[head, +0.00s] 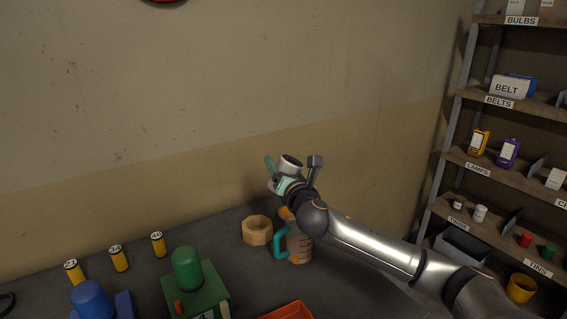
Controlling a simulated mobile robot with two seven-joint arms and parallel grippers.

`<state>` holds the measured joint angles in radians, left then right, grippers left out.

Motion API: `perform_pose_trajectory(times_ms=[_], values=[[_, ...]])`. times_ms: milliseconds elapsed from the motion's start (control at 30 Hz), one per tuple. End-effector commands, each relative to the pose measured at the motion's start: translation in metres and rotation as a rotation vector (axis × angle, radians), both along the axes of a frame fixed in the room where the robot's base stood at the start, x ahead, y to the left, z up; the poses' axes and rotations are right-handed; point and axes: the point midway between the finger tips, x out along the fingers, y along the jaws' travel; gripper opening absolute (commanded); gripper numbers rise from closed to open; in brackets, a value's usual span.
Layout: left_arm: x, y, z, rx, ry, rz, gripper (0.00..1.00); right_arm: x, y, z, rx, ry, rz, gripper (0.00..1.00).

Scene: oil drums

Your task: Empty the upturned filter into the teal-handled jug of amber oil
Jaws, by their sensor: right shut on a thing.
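The filter (291,162) is a small pale grey cylinder with a dark opening at its upper end. My right gripper (279,177) is shut on it and holds it above the table, tilted slightly. The jug (302,249) stands upright on the table below, with a teal handle (279,243) on its left side and amber-brown contents showing through its wall. My right wrist hides part of the jug's top. The filter is higher than the jug and a little to its left, apart from it. My left gripper is not in view.
A tan ring-shaped block (257,231) sits just left of the jug. A green stand (198,293), a blue stand (93,300) and yellow numbered cylinders (118,258) stand further left. An orange tray (290,312) lies at the front. A labelled shelf rack (497,101) is at right.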

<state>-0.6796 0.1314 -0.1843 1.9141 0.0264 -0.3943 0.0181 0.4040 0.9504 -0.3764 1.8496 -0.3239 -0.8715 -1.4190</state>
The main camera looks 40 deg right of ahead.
Motion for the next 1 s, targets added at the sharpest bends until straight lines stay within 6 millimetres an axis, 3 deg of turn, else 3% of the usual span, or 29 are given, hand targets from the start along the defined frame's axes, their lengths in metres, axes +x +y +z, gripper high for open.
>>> perform_pose_trajectory(times_ms=[500, 1000], values=[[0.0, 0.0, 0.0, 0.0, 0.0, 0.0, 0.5, 0.003, 0.007, -0.024, 0.27, -0.111, 0.0, 0.0], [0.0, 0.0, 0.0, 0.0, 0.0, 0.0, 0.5, 0.003, 0.008, -0.028, 0.334, -0.137, 0.001, 0.0]])
